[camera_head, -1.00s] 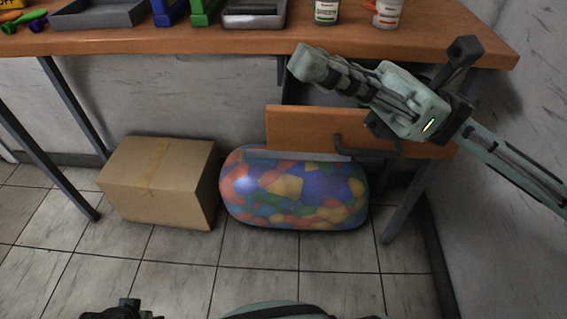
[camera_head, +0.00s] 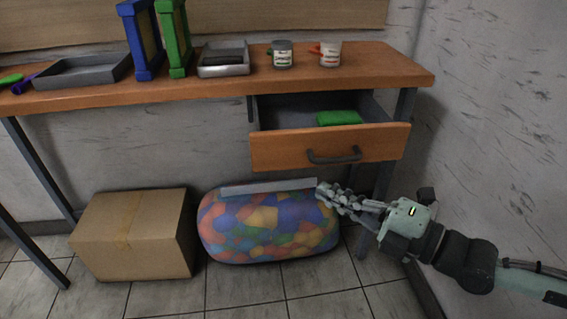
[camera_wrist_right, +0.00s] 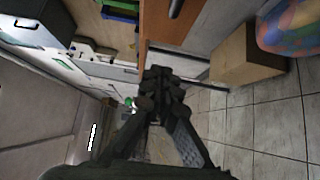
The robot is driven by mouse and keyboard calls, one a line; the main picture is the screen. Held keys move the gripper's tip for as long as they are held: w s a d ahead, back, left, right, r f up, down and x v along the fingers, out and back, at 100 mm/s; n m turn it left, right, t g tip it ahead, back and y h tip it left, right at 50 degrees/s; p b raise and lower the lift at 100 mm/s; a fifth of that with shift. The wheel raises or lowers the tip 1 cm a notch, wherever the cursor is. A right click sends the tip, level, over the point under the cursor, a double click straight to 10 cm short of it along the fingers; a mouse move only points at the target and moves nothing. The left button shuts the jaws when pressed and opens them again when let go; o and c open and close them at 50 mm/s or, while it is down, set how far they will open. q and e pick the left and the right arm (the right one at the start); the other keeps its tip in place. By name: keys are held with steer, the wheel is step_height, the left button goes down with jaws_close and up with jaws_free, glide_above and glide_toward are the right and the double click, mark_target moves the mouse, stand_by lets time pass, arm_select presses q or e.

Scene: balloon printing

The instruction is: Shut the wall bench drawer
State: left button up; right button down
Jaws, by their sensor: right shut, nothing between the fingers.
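The wall bench drawer (camera_head: 285,151) stands open under the bench top, with its orange front and dark bar handle (camera_head: 333,157) facing me. A green item (camera_head: 339,118) lies inside it. My right gripper (camera_head: 328,190) is shut and empty, below the drawer front and its handle in the head view, apart from the handle. In the right wrist view the shut fingers (camera_wrist_right: 163,82) are at the middle, with an orange-brown panel (camera_wrist_right: 160,27) and part of a dark bar above them. My left gripper is not in view.
Under the bench (camera_head: 200,93) are a cardboard box (camera_head: 130,236) and a big bag of coloured balloons (camera_head: 270,226). Grey trays (camera_head: 85,72), blue and green frames and two small jars stand on top. A bench leg and the wall are close on the right.

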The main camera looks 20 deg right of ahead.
mark_target(288, 136)
steer(key=x, duration=0.3)
steer(key=d+x, duration=0.1)
steer(key=x, duration=0.3)
steer(key=w+x, duration=0.1)
steer(key=x, duration=0.3)
steer(key=shift+w+d, duration=0.15)
steer(key=shift+d, duration=0.1)
steer(key=shift+w+d, duration=0.1)
steer(key=shift+w, duration=0.4)
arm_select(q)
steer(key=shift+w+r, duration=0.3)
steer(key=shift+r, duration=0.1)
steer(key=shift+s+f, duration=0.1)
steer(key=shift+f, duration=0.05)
